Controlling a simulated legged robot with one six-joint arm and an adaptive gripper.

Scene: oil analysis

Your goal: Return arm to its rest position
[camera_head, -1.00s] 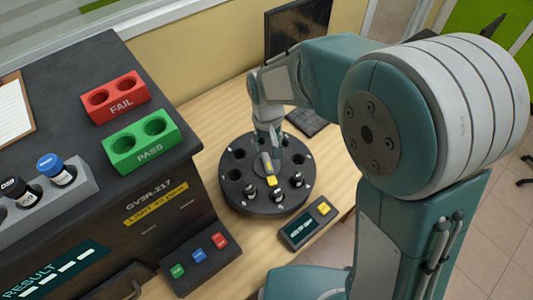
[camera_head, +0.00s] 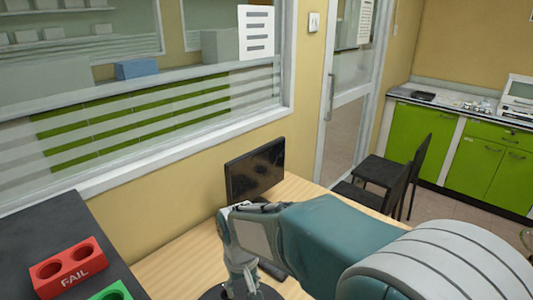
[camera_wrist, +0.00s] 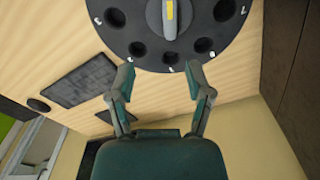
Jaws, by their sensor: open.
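My gripper (camera_wrist: 160,85) is open and empty in the wrist view, its two fingers spread apart. Its fingertips point toward the edge of the round black carousel (camera_wrist: 238,28), which has several holes and a grey and yellow handle at its middle. In the head view my arm reaches over the wooden desk (camera_head: 180,266). The gripper end there is low in the picture, over the carousel (camera_head: 215,292), of which only a sliver shows.
A monitor (camera_head: 255,170) stands on the desk against the wall. A red FAIL block (camera_head: 68,266) and part of a green block (camera_head: 112,291) sit on the dark machine top at left. Black chairs (camera_head: 385,172) and green cabinets (camera_head: 420,140) stand farther right.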

